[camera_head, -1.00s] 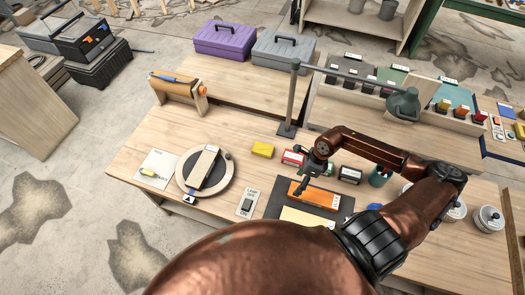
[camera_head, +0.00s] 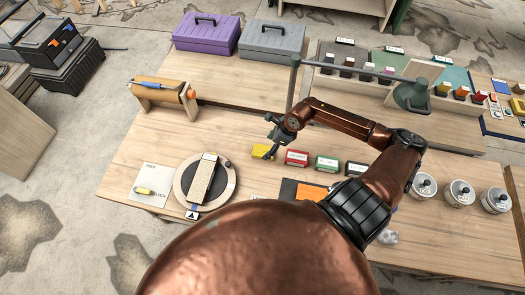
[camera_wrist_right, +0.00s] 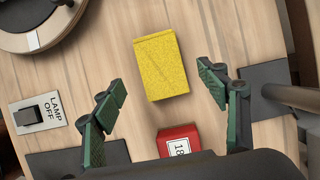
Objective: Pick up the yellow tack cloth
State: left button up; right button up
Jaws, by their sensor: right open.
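The yellow tack cloth (camera_head: 262,151) is a small yellow block-like pad on the wooden workbench (camera_head: 150,150). In the right wrist view the yellow tack cloth (camera_wrist_right: 161,65) lies ahead of my fingertips, roughly centred between them. My right gripper (camera_head: 272,136) is at the cloth in the head view and partly overlaps it. In the right wrist view my right gripper (camera_wrist_right: 163,82) is open and empty, with one green-padded finger on each side. My left gripper is not in view.
A red labelled block (camera_wrist_right: 179,141) lies close to the cloth. A lamp post (camera_head: 292,88) stands beside it. A lamp-off switch plate (camera_wrist_right: 39,112) and a round turntable (camera_head: 204,182) lie to the left. Green (camera_head: 326,164) and black (camera_head: 355,169) labelled blocks are to the right.

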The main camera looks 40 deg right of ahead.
aim_at(265, 151)
jog(key=x, duration=0.3)
jog(key=shift+w+f+p, duration=0.15)
jog(key=shift+f+p, duration=0.15)
jog(key=shift+f, duration=0.05)
jog(key=shift+w+a+f, duration=0.1)
jog(key=shift+a+f, duration=0.05)
jog(key=shift+f, duration=0.55)
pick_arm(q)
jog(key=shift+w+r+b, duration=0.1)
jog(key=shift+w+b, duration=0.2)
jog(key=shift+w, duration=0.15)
pick_arm(e)
jog(key=shift+c, duration=0.8)
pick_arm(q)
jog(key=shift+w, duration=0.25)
pick_arm(e)
jog(key=c, duration=1)
